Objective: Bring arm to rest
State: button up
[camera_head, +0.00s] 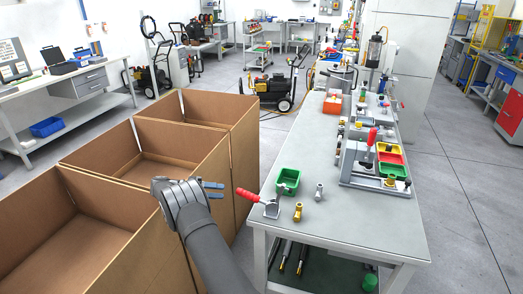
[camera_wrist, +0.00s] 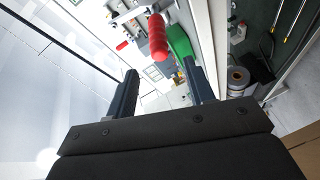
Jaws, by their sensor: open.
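My gripper (camera_head: 212,190) is in the lower middle of the head view, in front of the cardboard boxes and just left of the workbench. Its two fingers are parallel, point right toward the bench, and have a gap between them. In the wrist view my gripper (camera_wrist: 160,88) shows both dark fingers apart with nothing held between them. A toggle clamp with a red handle (camera_head: 247,194) stands on the bench corner to the right of the fingertips. That red handle (camera_wrist: 158,38) also appears beyond the fingers in the wrist view.
Three open cardboard boxes (camera_head: 150,232) stand in a row at left. The workbench (camera_head: 350,228) holds a green bin (camera_head: 288,180), small brass and steel fittings, and a test fixture (camera_head: 372,165). A pressure washer (camera_head: 272,85) stands behind. The floor right of the bench is clear.

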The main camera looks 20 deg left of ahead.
aim_at(247, 192)
jog(key=x, duration=1.1)
jog(key=shift+w+d+r, duration=0.1)
jog(key=shift+w+d, duration=0.1)
jog(key=shift+d, duration=0.1)
jog(key=shift+a+r, duration=0.1)
jog(key=shift+s+a, duration=0.1)
jog(key=shift+a, duration=0.05)
jog(key=shift+a, duration=0.2)
jog(key=v, duration=1.1)
jog(key=x, duration=1.1)
jog(key=shift+d, duration=0.4)
jog(key=shift+d+r+y, duration=0.1)
jog(key=shift+r+y, duration=0.3)
jog(key=shift+y, duration=0.2)
